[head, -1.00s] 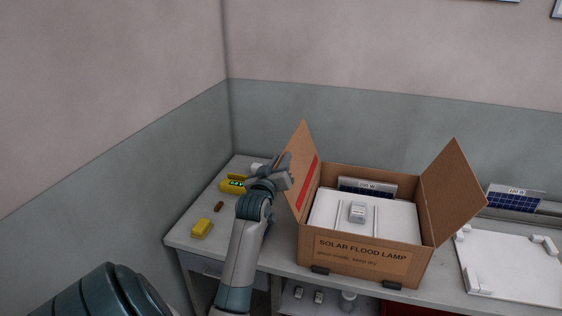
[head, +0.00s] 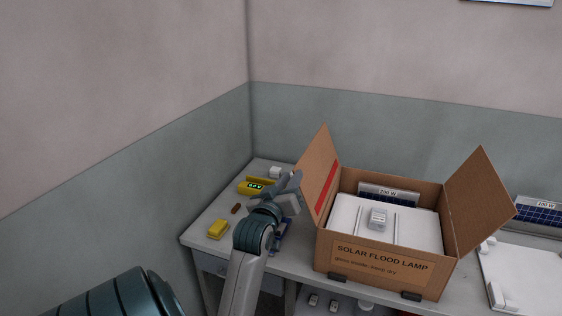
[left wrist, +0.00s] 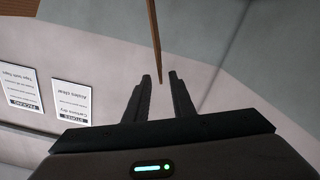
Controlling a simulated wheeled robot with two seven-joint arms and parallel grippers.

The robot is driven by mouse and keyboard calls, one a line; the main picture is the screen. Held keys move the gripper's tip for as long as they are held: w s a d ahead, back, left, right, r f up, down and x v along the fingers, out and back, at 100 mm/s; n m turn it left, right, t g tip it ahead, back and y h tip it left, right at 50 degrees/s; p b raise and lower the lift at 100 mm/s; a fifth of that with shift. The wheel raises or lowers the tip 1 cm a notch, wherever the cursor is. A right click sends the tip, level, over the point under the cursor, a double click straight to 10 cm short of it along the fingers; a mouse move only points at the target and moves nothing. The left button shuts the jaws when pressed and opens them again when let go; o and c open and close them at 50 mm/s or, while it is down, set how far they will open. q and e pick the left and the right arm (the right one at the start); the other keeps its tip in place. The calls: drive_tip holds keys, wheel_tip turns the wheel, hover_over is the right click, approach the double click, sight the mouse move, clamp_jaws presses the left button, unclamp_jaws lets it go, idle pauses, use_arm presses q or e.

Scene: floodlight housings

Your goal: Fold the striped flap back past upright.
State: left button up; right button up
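The striped flap (head: 318,178) is the left flap of the open cardboard box (head: 372,268). It has a red stripe on the face turned to the box and leans outward to the left. In the left wrist view the fingers (left wrist: 160,76) are apart, and a thin brown flap edge (left wrist: 155,40) reaches down to between the fingertips. I cannot tell whether they touch it. My right gripper is not in view.
The box holds a white lamp panel (head: 345,212); its right flap (head: 478,200) leans out to the right. A yellow meter (head: 256,186) and yellow block (head: 218,229) lie on the bench left of my arm. A white panel (head: 530,275) lies right of the box.

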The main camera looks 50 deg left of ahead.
use_arm(q)
drive_tip(key=b+v, duration=0.1)
drive_tip(key=v, duration=0.6)
drive_tip(key=shift+s, duration=0.2)
